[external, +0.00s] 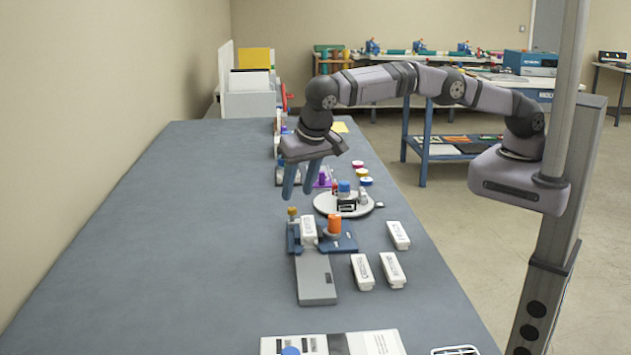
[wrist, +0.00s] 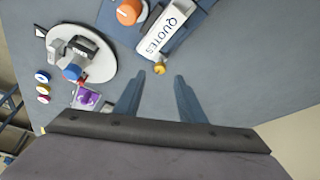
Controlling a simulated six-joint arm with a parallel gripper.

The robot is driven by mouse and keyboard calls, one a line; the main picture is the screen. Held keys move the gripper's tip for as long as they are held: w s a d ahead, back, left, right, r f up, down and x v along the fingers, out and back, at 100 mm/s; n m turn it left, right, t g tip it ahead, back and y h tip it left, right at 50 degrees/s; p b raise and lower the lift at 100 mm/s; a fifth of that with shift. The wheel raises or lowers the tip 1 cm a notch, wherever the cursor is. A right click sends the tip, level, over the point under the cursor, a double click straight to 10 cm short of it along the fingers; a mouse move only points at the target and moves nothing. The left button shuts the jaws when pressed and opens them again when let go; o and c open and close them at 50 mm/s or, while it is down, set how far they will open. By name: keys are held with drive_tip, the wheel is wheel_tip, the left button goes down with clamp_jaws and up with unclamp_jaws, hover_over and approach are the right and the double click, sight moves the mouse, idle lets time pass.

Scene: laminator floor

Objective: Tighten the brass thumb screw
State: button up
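The brass thumb screw (external: 292,212) stands at the far left corner of a blue fixture (external: 348,243) in the external view. In the wrist view the screw (wrist: 159,68) shows just beyond the fingertips, between their lines. My gripper (external: 298,194) points down above and slightly behind the screw in the external view; its two blue fingers are apart and nothing is between them. In the wrist view my gripper (wrist: 160,76) is also open. A white block (wrist: 168,29) marked QUOTES sits in the fixture beside the screw. An orange knob (external: 334,223) stands on the fixture.
A grey plate (external: 317,280) extends from the fixture toward the camera. Several white blocks (external: 362,271) lie to its right. A round white tray (external: 328,206) with small items stands behind the fixture. The table's left side (external: 150,250) is clear.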

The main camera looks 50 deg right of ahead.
drive_tip(key=shift+v, duration=1.15)
drive_tip(key=w+d+r+n+g, duration=0.1)
drive_tip(key=w+d, duration=0.6)
drive_tip(key=d, duration=0.7)
drive_tip(key=d+n+g, duration=0.1)
drive_tip(key=d+g, duration=0.1)
drive_tip(key=d, duration=1.4)
drive_tip(key=s+d+f, duration=0.2)
drive_tip(key=s+d, duration=0.8)
drive_tip(key=s+d+f+n+g+y, duration=0.1)
drive_tip(key=s+d+f, duration=0.2)
drive_tip(key=s+d, duration=0.6)
drive_tip(key=shift+s+d+f, duration=0.2)
drive_tip(key=shift+s+d, duration=0.2)
drive_tip(key=shift+s, duration=0.45)
